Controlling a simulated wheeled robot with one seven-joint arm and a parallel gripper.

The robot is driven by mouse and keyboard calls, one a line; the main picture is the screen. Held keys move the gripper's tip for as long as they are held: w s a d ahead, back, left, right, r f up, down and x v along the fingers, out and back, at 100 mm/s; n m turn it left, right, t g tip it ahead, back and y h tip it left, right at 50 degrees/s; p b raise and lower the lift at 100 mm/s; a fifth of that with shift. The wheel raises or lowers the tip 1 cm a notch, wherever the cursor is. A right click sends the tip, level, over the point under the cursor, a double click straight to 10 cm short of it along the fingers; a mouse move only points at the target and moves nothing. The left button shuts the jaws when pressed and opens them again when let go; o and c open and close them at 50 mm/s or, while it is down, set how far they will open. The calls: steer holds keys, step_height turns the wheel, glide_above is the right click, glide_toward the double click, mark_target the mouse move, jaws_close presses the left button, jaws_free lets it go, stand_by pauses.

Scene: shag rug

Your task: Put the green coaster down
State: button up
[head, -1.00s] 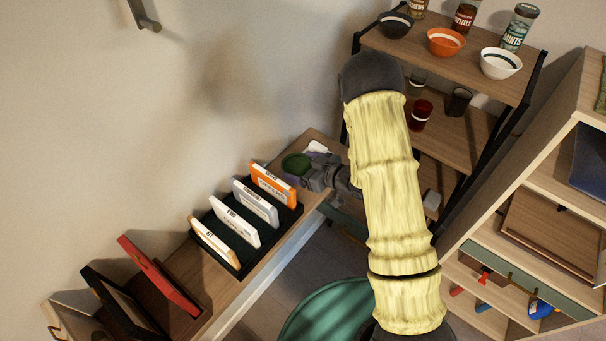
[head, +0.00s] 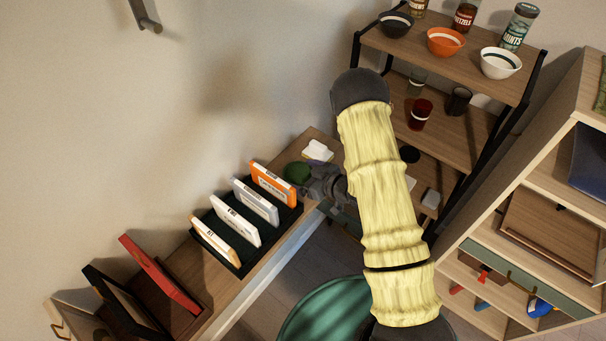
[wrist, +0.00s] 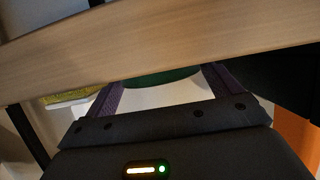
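The green coaster (head: 296,172) is at the end of my gripper (head: 303,177), beside the orange-spined case at the far end of the long wooden shelf. In the wrist view the coaster (wrist: 160,79) shows as a dark green disc spanning the gap between the two purple fingers (wrist: 162,88), touching both. My gripper is shut on it. A wooden board crosses the wrist view and hides the coaster's far part. I cannot tell whether the coaster touches the shelf under it.
A dark rack (head: 233,262) holds several upright cases, the orange one (head: 273,184) closest to my gripper. A white item (head: 318,150) lies on the shelf's far end. A tiered shelf with bowls (head: 445,42) stands to the right. A green round thing (head: 325,312) is below.

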steer(key=shift+r, duration=0.15)
steer(key=shift+r, duration=0.1)
steer(key=b+v, duration=0.3)
steer(key=v, duration=0.9)
steer(key=shift+w+d, duration=0.1)
steer(key=d+r+m+h, duration=0.5)
steer(key=d+r+h, duration=0.1)
steer(key=d+h, duration=0.25)
steer(key=s+a+r+m+g+h, duration=0.1)
steer(key=s+r+m+g, duration=0.1)
steer(key=s, duration=0.4)
steer(key=s+r+m+g+h, duration=0.1)
steer(key=s+r+m+g, duration=0.2)
steer(key=s, duration=0.4)
steer(key=shift+a+r+g, duration=0.3)
steer(key=shift+a+r, duration=0.05)
